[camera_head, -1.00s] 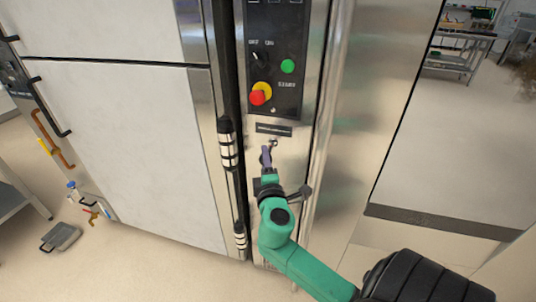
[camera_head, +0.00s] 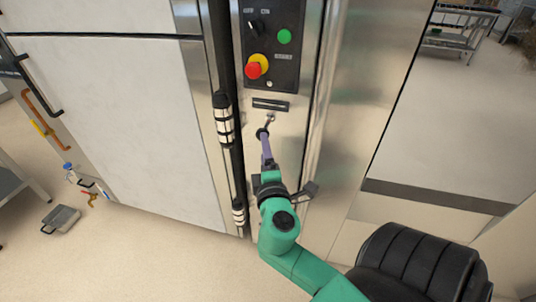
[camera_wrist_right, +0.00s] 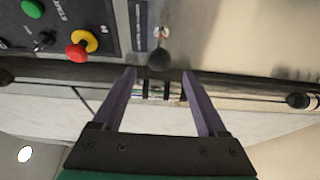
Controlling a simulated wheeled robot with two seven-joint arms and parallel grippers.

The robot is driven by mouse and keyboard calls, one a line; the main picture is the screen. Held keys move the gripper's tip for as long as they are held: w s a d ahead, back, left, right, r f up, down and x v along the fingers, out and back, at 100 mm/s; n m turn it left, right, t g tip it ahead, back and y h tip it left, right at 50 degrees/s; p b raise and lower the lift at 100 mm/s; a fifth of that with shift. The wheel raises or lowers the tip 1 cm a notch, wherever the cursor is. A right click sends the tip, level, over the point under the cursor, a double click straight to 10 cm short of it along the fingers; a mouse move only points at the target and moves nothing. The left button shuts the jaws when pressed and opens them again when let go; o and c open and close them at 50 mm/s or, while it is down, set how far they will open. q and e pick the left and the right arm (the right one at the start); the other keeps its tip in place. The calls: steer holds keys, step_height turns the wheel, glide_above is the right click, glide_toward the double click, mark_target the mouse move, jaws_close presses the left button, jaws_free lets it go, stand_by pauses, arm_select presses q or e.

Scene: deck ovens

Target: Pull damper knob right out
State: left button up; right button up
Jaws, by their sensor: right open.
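The damper knob is a small dark ball (camera_wrist_right: 159,59) on a thin metal stem below a dark label plate (camera_head: 270,104) on the steel front. In the head view the knob (camera_head: 262,132) stands off the panel on its stem. My right gripper (camera_wrist_right: 159,75) is open, with its two purple fingers apart. In the right wrist view the knob lies just beyond the fingertips, in line with the gap between them, and seems untouched by either finger. In the head view the fingers overlap each other just below the knob. My left gripper is not in view.
Above the knob is a black control panel with a red button (camera_head: 253,70) on a yellow collar, a green button (camera_head: 284,36) and a dark switch (camera_head: 255,27). A large oven door (camera_head: 110,110) with dark-and-silver hinges (camera_head: 223,118) is close on the left. Open floor lies right.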

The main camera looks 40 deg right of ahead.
steer(key=b+v, duration=0.1)
steer(key=v, duration=0.7)
steer(key=shift+b, duration=0.3)
steer(key=shift+w+f, duration=0.1)
steer(key=shift+f, duration=0.1)
